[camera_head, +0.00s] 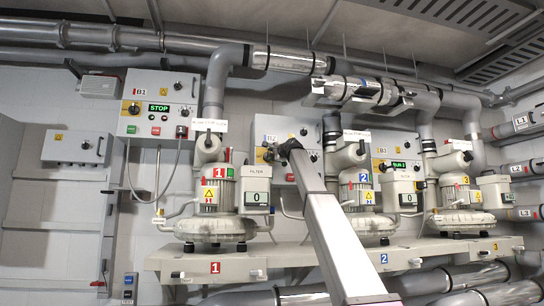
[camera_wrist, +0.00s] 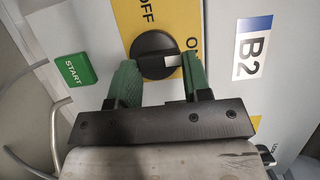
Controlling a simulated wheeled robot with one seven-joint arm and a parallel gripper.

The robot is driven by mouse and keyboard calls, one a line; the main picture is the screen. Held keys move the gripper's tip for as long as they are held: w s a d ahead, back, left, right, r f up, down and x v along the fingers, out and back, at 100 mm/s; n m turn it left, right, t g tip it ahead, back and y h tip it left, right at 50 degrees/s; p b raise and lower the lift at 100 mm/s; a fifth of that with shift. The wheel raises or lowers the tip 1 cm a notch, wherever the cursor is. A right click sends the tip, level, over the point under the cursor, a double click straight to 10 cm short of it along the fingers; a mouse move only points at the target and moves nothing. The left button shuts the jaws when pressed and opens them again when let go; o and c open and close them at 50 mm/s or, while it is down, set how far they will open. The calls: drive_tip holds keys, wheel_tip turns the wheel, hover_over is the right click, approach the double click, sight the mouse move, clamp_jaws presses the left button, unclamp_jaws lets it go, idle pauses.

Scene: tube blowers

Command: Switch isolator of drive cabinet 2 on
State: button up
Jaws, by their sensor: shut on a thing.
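Drive cabinet 2 (camera_head: 300,121), labelled B2, stands at the centre of the head view, partly hidden behind my arm. In the wrist view, its B2 label (camera_wrist: 254,47) is at the right. The isolator is a black rotary knob (camera_wrist: 150,48) on a yellow plate (camera_wrist: 184,15) marked OFF at the top and ON at the right. The knob's white mark points right, close to the ON lettering. My gripper (camera_wrist: 160,80) has its green fingers on either side of the knob and is shut on it. In the head view, my gripper (camera_head: 281,152) is small against the cabinet.
A green START button (camera_wrist: 75,69) is left of the knob. In the head view, cabinet B1 (camera_head: 157,104) is at the left and cabinet B3 (camera_head: 395,151) at the right. Blower 1 (camera_head: 217,226) and blower 2 (camera_head: 372,222) flank my arm above a bench (camera_head: 170,265).

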idle(0.3)
drive_tip(key=o, duration=0.9)
drive_tip(key=v, duration=1)
drive_tip(key=shift+s+d, duration=0.15)
drive_tip(key=shift+s, duration=0.15)
